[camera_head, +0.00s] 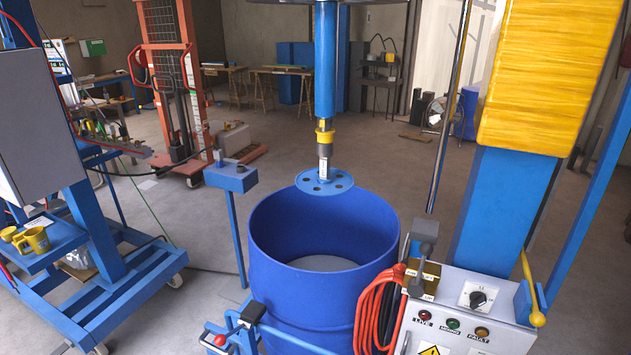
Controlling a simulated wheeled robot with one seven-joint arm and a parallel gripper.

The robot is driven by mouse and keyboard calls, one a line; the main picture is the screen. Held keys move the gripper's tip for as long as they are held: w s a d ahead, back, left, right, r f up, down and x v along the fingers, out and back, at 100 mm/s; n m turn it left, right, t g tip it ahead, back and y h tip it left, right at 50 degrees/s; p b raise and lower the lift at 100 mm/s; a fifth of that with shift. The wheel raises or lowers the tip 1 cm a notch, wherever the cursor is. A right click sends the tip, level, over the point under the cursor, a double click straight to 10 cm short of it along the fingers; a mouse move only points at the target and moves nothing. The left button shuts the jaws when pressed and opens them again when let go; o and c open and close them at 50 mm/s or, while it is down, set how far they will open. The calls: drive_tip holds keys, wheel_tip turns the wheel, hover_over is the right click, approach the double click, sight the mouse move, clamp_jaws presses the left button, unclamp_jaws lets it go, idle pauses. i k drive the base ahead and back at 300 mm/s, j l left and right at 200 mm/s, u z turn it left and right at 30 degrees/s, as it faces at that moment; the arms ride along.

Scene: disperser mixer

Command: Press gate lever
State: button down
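No part is readably labelled as the gate lever, so I cannot tell which one it is. A small lever with a red knob (220,340) sits on the blue frame (285,340) at the drum's lower front. A dark lever with a grey head (423,252) stands upright on a small yellow box at the control panel (465,325). A yellow lever (530,285) with a round end is at the panel's right side. The blue drum (280,300) stands open in the middle, under the mixer shaft (325,70) and its blue disc (324,184). My gripper is not in view.
An orange hose coil (378,310) hangs between drum and panel. A blue post with a box (232,178) stands left of the drum. A blue cart (90,270) with yellow mugs is at the left. Open floor (390,165) lies behind the drum.

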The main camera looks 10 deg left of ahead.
sight(250, 317)
drive_tip(key=u, duration=1.5)
drive_tip(key=i+j+u, duration=0.15)
drive_tip(key=i+j, duration=0.25)
drive_tip(key=i+j+u, duration=0.15)
drive_tip(key=i+j, duration=0.2)
drive_tip(key=i, duration=0.2)
